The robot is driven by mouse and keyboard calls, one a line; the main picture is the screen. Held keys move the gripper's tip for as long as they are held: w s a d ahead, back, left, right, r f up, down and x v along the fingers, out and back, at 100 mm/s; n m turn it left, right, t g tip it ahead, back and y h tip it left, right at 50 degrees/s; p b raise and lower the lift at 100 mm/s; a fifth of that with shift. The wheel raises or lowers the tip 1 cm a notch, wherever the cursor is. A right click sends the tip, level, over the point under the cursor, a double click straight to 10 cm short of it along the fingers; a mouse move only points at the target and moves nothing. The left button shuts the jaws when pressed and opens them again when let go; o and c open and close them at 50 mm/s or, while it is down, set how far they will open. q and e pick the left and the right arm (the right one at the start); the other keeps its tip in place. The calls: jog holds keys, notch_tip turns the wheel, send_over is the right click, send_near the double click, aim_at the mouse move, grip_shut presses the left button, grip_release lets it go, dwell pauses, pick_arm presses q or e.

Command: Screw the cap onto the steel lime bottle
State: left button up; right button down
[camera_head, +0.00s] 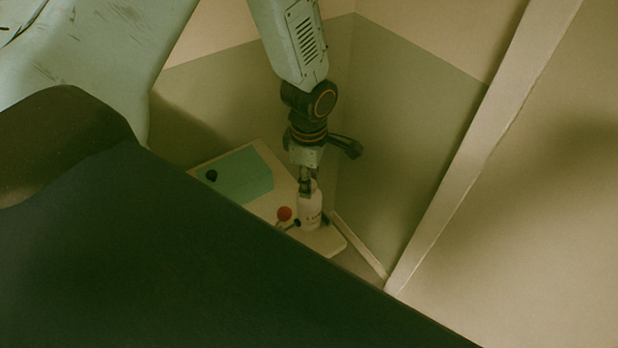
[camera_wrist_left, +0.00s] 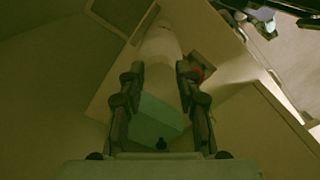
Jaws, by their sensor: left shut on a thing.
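A pale whitish bottle (camera_head: 309,212) with small dark print stands upright on a light board, and it also shows in the left wrist view (camera_wrist_left: 160,45). My left gripper (camera_head: 306,186) comes down from above and is shut at the bottle's top. Its two fingers (camera_wrist_left: 160,70) stand on either side of the top in the left wrist view. The cap is not clearly visible; the fingers and the dim light hide it, and I cannot tell how it sits on the neck. My right gripper is not in view.
A red ball-shaped knob (camera_head: 284,213) stands close left of the bottle. Walls meet in a corner behind, and a pale post (camera_head: 470,170) rises at the right.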

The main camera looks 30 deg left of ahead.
pick_arm(q)
jog(key=c, duration=0.4)
jog(key=m+p, duration=0.1)
jog(key=m, duration=0.1)
jog(key=shift+r+m, duration=0.1)
jog(key=shift+m, duration=0.3)
jog(key=m+p, duration=0.1)
jog(key=m, duration=0.4)
jog(key=shift+p, duration=0.35)
jog(key=m+p, duration=0.1)
jog(key=m, duration=0.4)
jog(key=shift+m, duration=0.3)
jog(key=m, duration=0.5)
jog(key=o, duration=1)
